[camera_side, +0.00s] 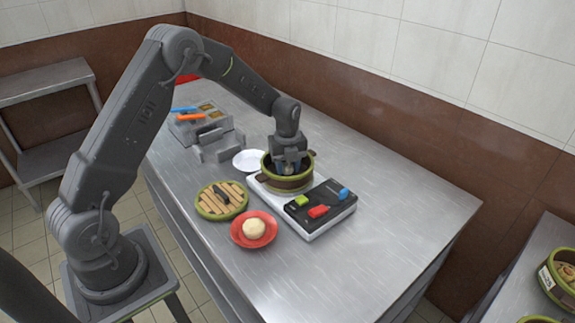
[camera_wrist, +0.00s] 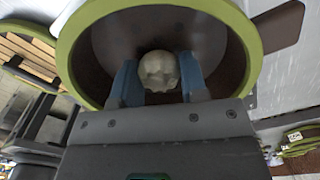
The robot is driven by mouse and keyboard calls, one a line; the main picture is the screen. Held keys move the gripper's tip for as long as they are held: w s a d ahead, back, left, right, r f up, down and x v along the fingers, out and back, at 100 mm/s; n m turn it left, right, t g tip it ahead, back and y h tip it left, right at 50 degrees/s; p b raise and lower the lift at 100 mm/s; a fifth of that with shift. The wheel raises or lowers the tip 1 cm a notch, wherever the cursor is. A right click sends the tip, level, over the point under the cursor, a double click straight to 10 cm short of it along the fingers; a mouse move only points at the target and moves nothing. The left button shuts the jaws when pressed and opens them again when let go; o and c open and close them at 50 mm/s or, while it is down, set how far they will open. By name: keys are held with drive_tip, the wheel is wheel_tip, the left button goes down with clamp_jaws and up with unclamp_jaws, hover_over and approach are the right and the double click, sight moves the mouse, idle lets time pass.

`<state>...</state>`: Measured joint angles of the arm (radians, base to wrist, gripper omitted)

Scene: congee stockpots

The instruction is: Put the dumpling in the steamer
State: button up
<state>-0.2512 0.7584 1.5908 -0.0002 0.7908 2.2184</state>
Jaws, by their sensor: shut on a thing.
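The steamer (camera_side: 287,183) is a round pot with a green rim and brown side handles, standing open on the black and white cooker. In the wrist view its green rim (camera_wrist: 71,42) surrounds a dark inside. My gripper (camera_side: 289,166) points down into its mouth. The blue fingers are shut on a pale, pleated dumpling (camera_wrist: 159,70), which shows against the dark inside. I cannot tell whether the dumpling touches the steamer's floor. In the side view the fingers and rim mostly hide it.
A slatted round lid (camera_side: 211,205) lies left of the cooker (camera_side: 340,209). A red plate (camera_side: 240,240) with a pale bun (camera_side: 254,229) is in front. An empty white plate (camera_side: 248,160) and grey racks (camera_side: 216,147) stand behind. The table's right side is clear.

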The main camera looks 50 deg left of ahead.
drive_tip(key=shift+f, duration=0.3)
drive_tip(key=o, duration=1)
drive_tip(key=c, duration=0.3)
drive_tip(key=shift+r, duration=0.15)
drive_tip(key=shift+r, duration=2.35)
drive_tip(key=shift+r, duration=0.1)
wheel_tip(320, 180, up, 7)
